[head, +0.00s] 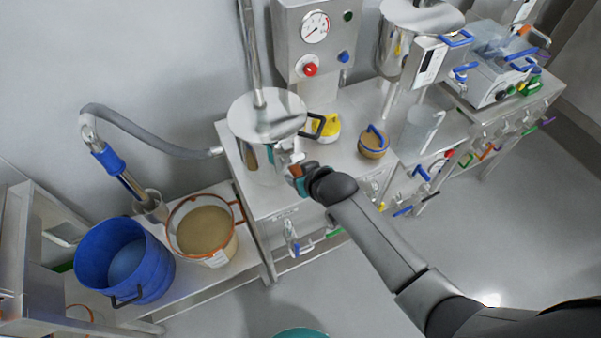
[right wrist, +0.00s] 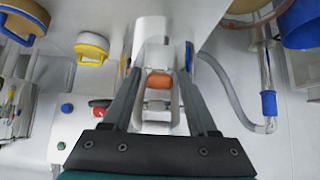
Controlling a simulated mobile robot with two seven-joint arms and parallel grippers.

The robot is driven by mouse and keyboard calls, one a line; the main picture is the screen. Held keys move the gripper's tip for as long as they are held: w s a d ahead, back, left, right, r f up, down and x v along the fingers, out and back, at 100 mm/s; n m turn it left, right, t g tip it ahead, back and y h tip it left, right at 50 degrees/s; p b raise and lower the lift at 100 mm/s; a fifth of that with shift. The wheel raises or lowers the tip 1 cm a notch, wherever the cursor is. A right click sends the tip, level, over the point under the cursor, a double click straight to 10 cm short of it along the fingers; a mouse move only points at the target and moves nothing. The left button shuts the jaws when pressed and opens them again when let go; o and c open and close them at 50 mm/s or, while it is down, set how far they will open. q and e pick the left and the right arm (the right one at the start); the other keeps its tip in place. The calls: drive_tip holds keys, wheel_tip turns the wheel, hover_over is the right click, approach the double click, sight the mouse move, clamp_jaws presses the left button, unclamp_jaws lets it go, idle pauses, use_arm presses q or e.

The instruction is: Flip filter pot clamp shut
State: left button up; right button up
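The filter pot is a steel vessel with a round lid (head: 267,115) and a pipe rising from it, on the left end of the steel bench. Its clamp, with an orange grip (right wrist: 160,81), is on the pot's front side. My right gripper (head: 296,168) is at the clamp, and its wrist hides part of the pot's front. In the right wrist view my right gripper (right wrist: 162,75) has its fingers apart, with the orange grip between them in the picture. I cannot tell whether either finger touches it. My left gripper is not in view.
A yellow-lidded pot (head: 328,128) and a small blue-handled tub (head: 373,142) stand right of the filter pot. A gauge panel (head: 312,40) is behind. A blue bucket (head: 124,262) and an orange-rimmed tub (head: 203,230) stand lower left. A grey hose (head: 150,135) runs along the wall.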

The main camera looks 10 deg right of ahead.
clamp_jaws()
idle(1.1)
